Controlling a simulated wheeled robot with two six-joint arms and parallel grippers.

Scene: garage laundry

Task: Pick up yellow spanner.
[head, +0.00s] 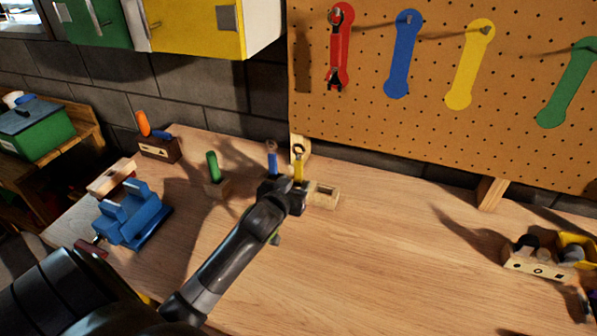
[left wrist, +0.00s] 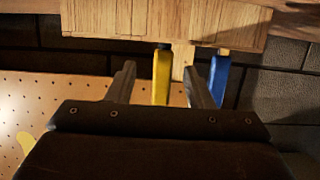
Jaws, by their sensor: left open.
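The yellow spanner (head: 298,167) stands upright in a wooden holder (head: 324,196) near the back of the workbench, its dark head on top. A blue spanner (head: 272,161) stands to its left. My left gripper (head: 285,190) is at the holder, in front of both spanners, and partly hides them. In the left wrist view, my left gripper (left wrist: 161,88) is open. The yellow spanner (left wrist: 162,76) shows between its fingers, and the blue spanner (left wrist: 220,78) is just outside the right finger. I cannot tell whether a finger touches either one. My right gripper is not in view.
A pegboard (head: 400,110) behind the bench carries a red spanner (head: 339,50) and blue, yellow and green spanner shapes. A green-handled tool (head: 212,166) and a blue vise (head: 133,215) stand left. A wooden block (head: 540,264) stands right. The bench middle is clear.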

